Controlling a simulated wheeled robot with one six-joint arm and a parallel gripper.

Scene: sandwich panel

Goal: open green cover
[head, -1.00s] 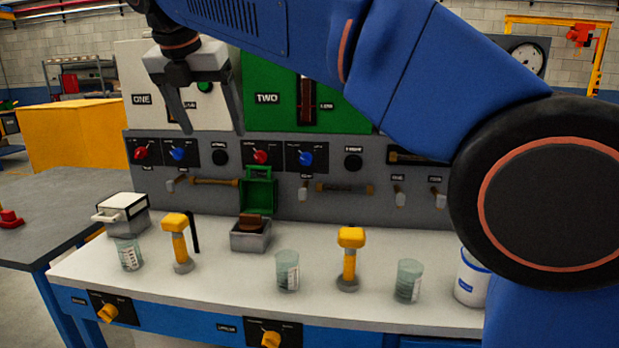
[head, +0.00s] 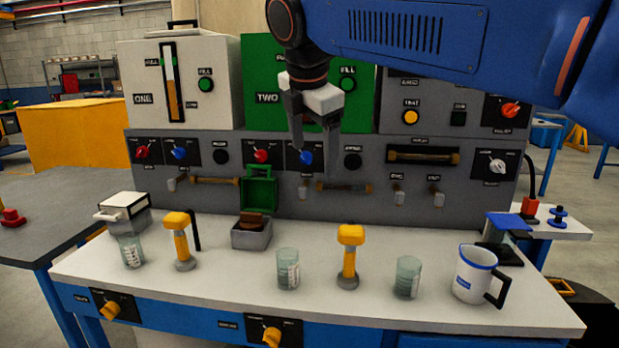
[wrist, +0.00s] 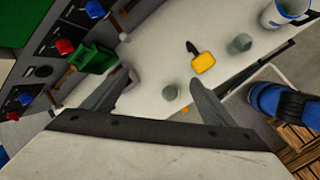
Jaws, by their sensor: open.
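The green cover (head: 259,188) stands raised at the back of a small grey box (head: 252,238) on the white bench. The box's top is open and a brown block (head: 251,220) shows inside it. In the wrist view the green cover (wrist: 95,58) appears at the upper left, beyond the left finger. My gripper (head: 315,150) is open and empty. It hangs in front of the panel, above and to the right of the cover, apart from it. It also shows in the wrist view (wrist: 160,82) with its fingers spread.
A white-lidded box (head: 125,204) stands at the left. Yellow-topped handles (head: 180,245) (head: 349,258) and glass beakers (head: 288,270) stand along the bench. A white mug (head: 474,275) is at the right. Knobs and switches line the grey panel (head: 400,205) behind.

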